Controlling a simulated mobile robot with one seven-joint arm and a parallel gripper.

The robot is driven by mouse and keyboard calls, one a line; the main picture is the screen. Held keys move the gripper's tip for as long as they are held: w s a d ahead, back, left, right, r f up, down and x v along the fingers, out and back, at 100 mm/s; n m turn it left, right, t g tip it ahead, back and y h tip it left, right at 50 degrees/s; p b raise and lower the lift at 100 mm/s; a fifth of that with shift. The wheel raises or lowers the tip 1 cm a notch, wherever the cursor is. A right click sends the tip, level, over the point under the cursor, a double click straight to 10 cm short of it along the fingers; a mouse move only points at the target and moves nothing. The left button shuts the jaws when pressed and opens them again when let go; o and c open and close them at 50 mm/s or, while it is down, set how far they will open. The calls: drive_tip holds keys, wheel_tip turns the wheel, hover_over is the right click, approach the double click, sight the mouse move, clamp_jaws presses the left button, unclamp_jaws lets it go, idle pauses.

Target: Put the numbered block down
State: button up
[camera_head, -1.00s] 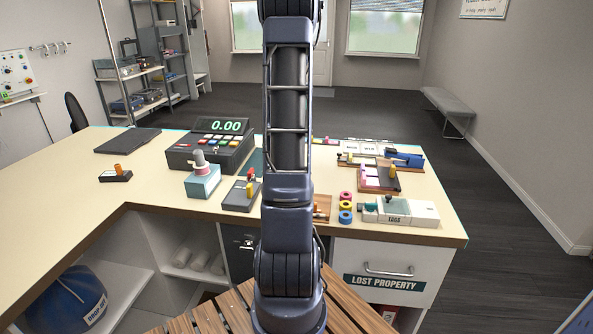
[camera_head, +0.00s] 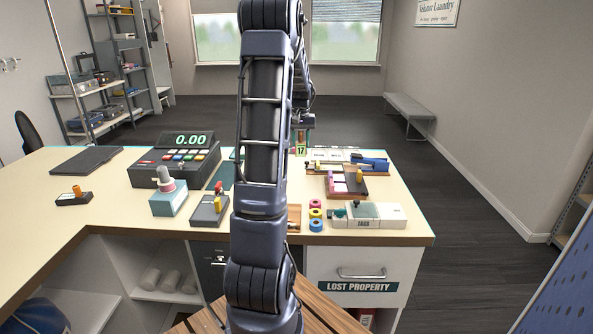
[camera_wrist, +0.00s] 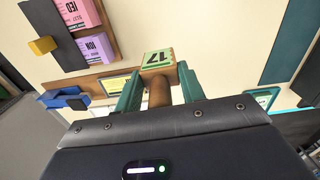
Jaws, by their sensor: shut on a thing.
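The numbered block (camera_wrist: 158,59) is pale wood with a green face marked 17, seen upside down in the wrist view. A brown round part shows just behind the face, between the fingers. My gripper (camera_wrist: 159,88) has green fingers, one on each side, and is shut on it. In the head view the block (camera_head: 301,151) shows small beside my arm, near the far side of the counter. My gripper (camera_head: 301,138) is just above it there, partly hidden by my arm. I cannot tell whether the block touches the counter.
The cream counter (camera_head: 120,208) holds a till (camera_head: 176,160), a teal-based stamp (camera_head: 168,198), a TAGS box (camera_head: 366,216), coloured rolls (camera_head: 315,215) and a dark tray with pink blocks (camera_head: 346,184). A blue stapler-like tool (camera_wrist: 62,98) lies near the block in the wrist view.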

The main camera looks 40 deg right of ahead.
wheel_tip(320, 180, down, 13)
drive_tip(key=shift+r, duration=0.1)
idle(0.5)
drive_tip(key=o, duration=1.1)
drive_tip(key=shift+o, duration=0.2)
